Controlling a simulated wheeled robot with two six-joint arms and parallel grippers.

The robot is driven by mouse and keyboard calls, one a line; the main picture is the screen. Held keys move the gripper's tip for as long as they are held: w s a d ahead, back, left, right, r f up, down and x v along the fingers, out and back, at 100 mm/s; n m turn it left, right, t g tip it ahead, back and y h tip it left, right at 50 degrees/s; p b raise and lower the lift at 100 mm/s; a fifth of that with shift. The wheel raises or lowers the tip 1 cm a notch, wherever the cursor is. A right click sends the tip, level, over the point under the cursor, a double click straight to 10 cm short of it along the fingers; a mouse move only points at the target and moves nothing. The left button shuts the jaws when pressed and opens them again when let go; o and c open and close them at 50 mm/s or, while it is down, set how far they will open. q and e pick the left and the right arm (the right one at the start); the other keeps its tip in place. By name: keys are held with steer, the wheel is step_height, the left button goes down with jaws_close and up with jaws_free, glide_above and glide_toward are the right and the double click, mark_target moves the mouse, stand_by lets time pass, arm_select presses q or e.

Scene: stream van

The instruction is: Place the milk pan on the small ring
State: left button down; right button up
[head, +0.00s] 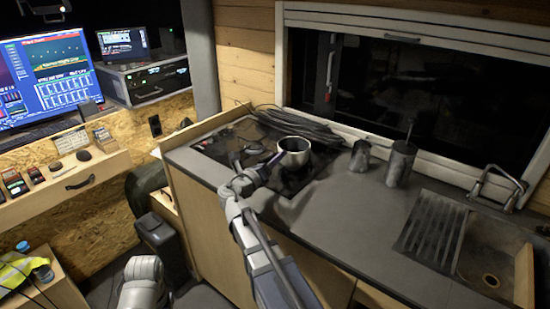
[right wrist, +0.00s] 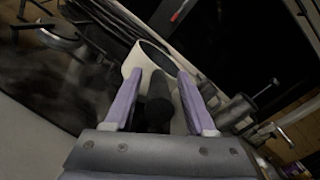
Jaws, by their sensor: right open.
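The milk pan (head: 293,152), a small pale metal pot, is on or just above the right part of the dark hob (head: 317,172). In the right wrist view the pan (right wrist: 146,60) is straight ahead, its dark handle (right wrist: 159,105) pointing back at me. My right gripper (head: 262,172) is at the pan's near-left side. Its two purple fingers (right wrist: 160,95) are open, one on each side of the handle. I cannot tell whether they touch it. The small ring cannot be made out clearly. My left gripper is out of view.
Black cables (head: 300,127) lie behind the hob by the window. A metal mug (head: 360,156) and a larger canister (head: 400,163) stand to its right. Farther right is the sink (head: 492,262) with its drainer. The grey counter (head: 345,215) in front is clear.

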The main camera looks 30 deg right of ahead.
steer(key=v, duration=1.1)
steer(key=shift+s+a, duration=0.15)
steer(key=shift+a, duration=0.05)
stand_by(1.6)
